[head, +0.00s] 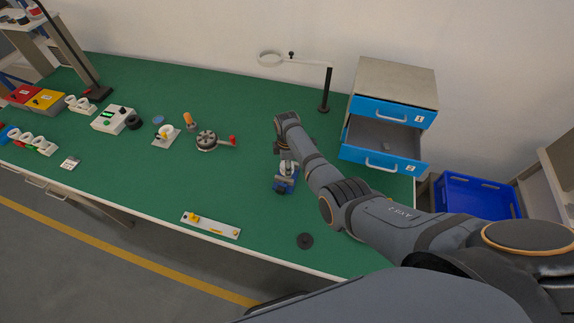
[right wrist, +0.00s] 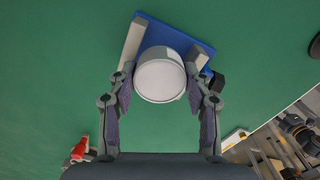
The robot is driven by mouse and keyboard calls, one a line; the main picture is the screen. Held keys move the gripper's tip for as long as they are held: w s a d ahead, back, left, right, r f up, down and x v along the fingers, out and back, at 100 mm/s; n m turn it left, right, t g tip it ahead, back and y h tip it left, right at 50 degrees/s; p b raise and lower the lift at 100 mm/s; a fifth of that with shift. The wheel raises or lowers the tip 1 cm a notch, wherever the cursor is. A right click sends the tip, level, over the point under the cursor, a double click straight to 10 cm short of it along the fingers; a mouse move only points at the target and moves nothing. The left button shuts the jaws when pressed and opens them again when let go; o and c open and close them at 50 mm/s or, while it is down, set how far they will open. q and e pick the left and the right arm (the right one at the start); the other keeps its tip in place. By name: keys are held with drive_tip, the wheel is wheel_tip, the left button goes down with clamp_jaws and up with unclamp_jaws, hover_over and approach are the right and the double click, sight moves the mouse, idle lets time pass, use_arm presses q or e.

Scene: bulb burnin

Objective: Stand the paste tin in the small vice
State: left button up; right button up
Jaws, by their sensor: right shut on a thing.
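The paste tin (right wrist: 160,80) is a round, pale grey-white tin seen end-on in the right wrist view. It also shows small in the head view (head: 287,168). My right gripper (right wrist: 160,85) is shut on it, one finger on each side. The small vice (right wrist: 178,35) is blue with pale jaws, directly beneath the tin; in the head view its blue body (head: 284,185) sits on the green bench under my right gripper (head: 286,162). The tin overlaps the space between the jaws. I cannot tell whether it touches the vice floor. My left gripper is out of view.
A ring on a stand (head: 325,90) is behind. A black disc (head: 305,240) and a pale strip (head: 210,225) lie toward the front edge.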

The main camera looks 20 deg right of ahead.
drive_tip(key=o, duration=1.4)
wheel_tip(320, 180, up, 12)
drive_tip(key=shift+r, duration=0.1)
